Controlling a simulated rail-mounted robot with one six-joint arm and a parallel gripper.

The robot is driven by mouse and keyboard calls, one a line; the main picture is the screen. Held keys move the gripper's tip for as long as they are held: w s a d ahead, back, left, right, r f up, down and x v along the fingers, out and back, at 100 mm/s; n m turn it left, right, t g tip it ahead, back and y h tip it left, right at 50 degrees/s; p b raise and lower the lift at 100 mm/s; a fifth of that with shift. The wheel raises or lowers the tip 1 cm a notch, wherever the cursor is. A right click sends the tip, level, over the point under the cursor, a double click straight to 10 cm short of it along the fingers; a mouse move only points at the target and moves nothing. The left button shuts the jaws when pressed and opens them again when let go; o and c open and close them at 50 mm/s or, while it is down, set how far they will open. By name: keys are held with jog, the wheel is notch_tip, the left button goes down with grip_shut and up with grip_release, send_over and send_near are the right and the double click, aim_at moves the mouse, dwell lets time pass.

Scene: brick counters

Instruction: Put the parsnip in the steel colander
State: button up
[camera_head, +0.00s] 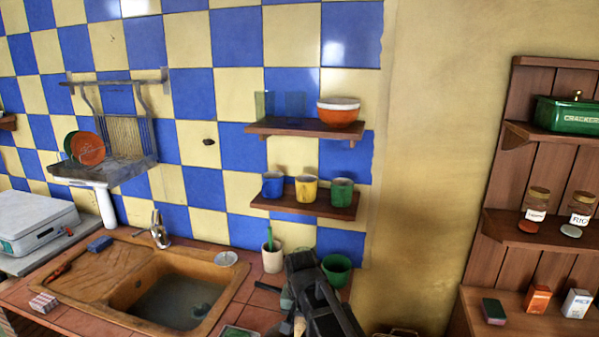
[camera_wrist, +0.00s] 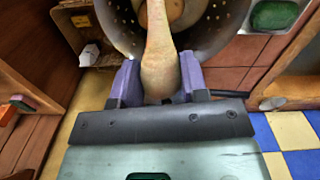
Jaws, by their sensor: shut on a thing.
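The parsnip (camera_wrist: 162,62) is pale and tapered, and it lies between the purple fingers of my gripper (camera_wrist: 160,85) in the wrist view. My gripper is shut on it. The steel colander (camera_wrist: 213,30), grey with rows of holes, is at the top of the wrist view behind the parsnip. The parsnip's far part overlaps the colander's inside in the picture; I cannot tell whether they touch. In the head view my dark wrist is at the bottom centre, and the colander cannot be made out there.
A sink (camera_head: 178,298) lies left of my arm. A green pot (camera_head: 336,269) and a cream cup (camera_head: 272,257) stand close behind my wrist. A shelf with three mugs (camera_head: 306,192) hangs above. A green item in a pale dish (camera_wrist: 274,15) is beside the colander.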

aim_at(303, 319)
jog(key=shift+s+d, duration=0.2)
jog(key=shift+d, duration=0.15)
jog(key=shift+a+f, duration=0.15)
jog(key=shift+f, duration=0.1)
notch_tip(303, 319, down, 6)
jog(key=b, duration=0.6)
jog(key=shift+w+r, duration=0.1)
jog(key=shift+r, duration=0.1)
jog(key=o, duration=1)
notch_tip(303, 319, up, 11)
jog(key=p, duration=1.1)
jog(key=shift+a, duration=0.1)
